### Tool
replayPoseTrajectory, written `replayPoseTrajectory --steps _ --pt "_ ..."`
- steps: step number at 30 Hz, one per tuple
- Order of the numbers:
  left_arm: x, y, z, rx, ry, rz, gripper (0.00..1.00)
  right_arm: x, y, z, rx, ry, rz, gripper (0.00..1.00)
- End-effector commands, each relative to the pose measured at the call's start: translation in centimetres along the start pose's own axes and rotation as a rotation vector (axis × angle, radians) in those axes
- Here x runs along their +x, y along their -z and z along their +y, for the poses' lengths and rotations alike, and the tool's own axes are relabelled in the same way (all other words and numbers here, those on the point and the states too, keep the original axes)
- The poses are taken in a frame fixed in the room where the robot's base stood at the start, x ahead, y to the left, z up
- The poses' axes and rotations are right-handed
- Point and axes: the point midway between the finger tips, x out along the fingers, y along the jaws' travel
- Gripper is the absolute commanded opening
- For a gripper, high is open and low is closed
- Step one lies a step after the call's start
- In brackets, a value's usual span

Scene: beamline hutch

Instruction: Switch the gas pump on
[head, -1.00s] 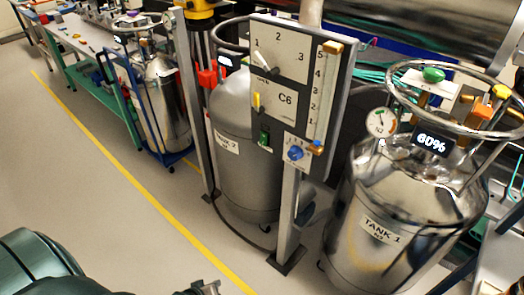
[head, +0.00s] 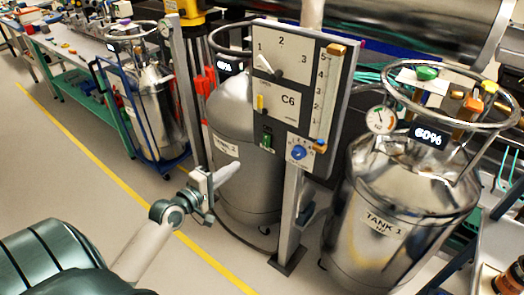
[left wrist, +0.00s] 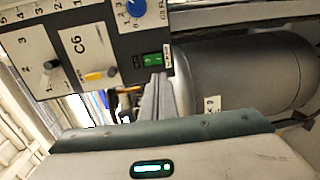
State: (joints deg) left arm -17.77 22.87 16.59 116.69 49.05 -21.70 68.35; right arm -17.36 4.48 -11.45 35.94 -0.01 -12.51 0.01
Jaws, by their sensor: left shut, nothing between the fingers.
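A grey control panel (head: 318,75) stands on a post between two tanks. It carries a green rocker switch (head: 267,140) at its lower left, a yellow lever (head: 261,102), a white selector (head: 268,66) and a blue knob (head: 298,153). The small lettering by the green switch is too small to read, so I cannot tell whether it belongs to the gas pump. My left gripper (head: 207,183) is shut and empty, left of and below the panel. In the left wrist view, its fingers (left wrist: 157,97) point at the green switch (left wrist: 152,59), whose lower edge lies close to the fingertips.
Tank 1 (head: 395,228) with a 60% display stands right of the panel. Another tank (head: 232,185) stands behind it on the left. A thin post (head: 188,85) and a blue cart (head: 107,92) are farther left. The floor beyond the yellow line (head: 75,138) is clear.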

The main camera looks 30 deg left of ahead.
Motion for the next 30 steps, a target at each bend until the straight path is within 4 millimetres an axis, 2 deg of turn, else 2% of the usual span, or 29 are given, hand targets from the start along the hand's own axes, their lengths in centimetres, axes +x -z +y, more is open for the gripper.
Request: replayPoseTrajectory --steps 11,17,23,30 --pt "0.1 0.0 0.1 -0.001 -0.002 0.000 0.00 0.0 0.4 0.5 -0.002 -0.005 0.004 0.31" --pt "0.8 0.1 0.1 -0.001 -0.001 0.001 0.00 -0.2 0.3 0.5 -0.002 -0.005 0.004 0.31" --pt "3.0 0.0 0.3 -0.001 -0.003 0.000 0.00 -0.8 0.0 0.5 -0.002 -0.004 -0.004 0.31" --pt "6.9 0.1 0.3 -0.002 -0.002 0.000 0.00 -1.6 -0.1 0.3 -0.001 -0.003 -0.008 0.31"
